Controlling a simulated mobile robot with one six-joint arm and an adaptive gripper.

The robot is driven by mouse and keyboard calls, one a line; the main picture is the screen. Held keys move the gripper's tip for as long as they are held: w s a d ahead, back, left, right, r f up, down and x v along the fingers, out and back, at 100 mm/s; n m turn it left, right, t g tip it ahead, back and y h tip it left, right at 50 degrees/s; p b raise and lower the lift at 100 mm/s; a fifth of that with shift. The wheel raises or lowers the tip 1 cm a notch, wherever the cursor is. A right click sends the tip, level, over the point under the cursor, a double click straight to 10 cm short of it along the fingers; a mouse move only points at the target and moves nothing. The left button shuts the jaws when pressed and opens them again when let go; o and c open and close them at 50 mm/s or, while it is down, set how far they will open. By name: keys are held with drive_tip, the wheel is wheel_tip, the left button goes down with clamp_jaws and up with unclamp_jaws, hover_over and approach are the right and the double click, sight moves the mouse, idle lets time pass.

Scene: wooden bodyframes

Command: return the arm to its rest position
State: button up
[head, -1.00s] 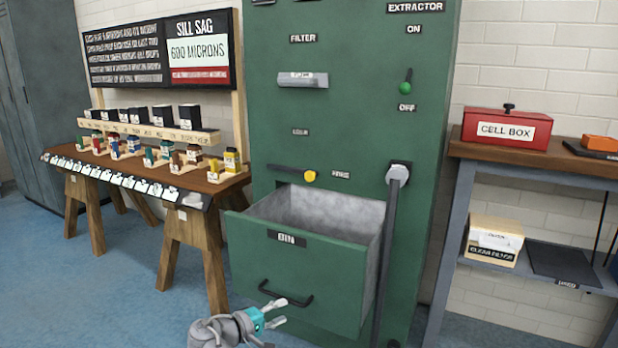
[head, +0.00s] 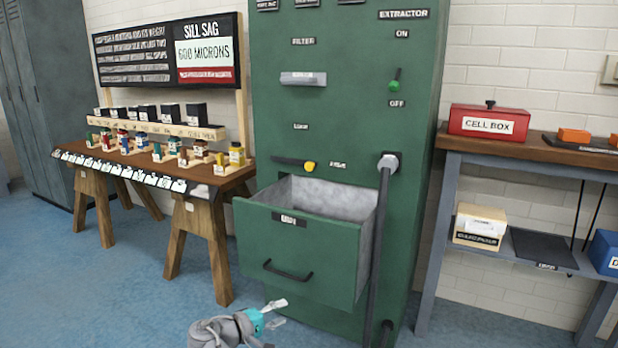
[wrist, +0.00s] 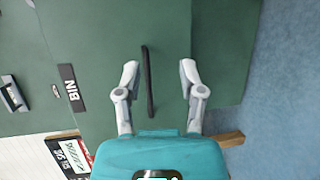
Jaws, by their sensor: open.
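My gripper (head: 277,313) is low in the head view, in front of the green cabinet's pulled-out bin drawer (head: 300,245). Its grey fingers are spread apart with nothing between them. In the wrist view my gripper (wrist: 158,75) points at the drawer front (wrist: 110,60). The drawer's black handle (wrist: 148,80) appears between the fingertips there, but in the head view the handle (head: 288,272) is above and apart from the fingers. The inside of the drawer that shows is grey and looks empty; its bottom is hidden.
A wooden trestle table (head: 205,188) with small jars and black boxes stands at left. A workbench (head: 560,150) with a red cell box (head: 488,121) stands at right. A dark hose or bar (head: 380,230) hangs beside the drawer. Blue floor (head: 110,290) is clear at front left.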

drive_tip(key=s+d+f+m+g+y+p, duration=0.1)
drive_tip(key=s+d+m+g+y+p, duration=0.2)
drive_tip(key=d, duration=0.5)
drive_tip(key=s+d+f+m+g+y+p, duration=0.1)
drive_tip(key=d+m+g+y+p, duration=0.25)
drive_tip(key=d+y+p, duration=0.35)
drive_tip(key=s+d+m+g+y+p, duration=0.2)
drive_tip(key=s+d+m+g+p, duration=0.15)
drive_tip(key=d, duration=0.55)
wheel_tip(320, 180, up, 37)
drive_tip(key=w+n+p, duration=0.1)
drive_tip(key=p, duration=3.6)
drive_tip(key=shift+r, duration=0.15)
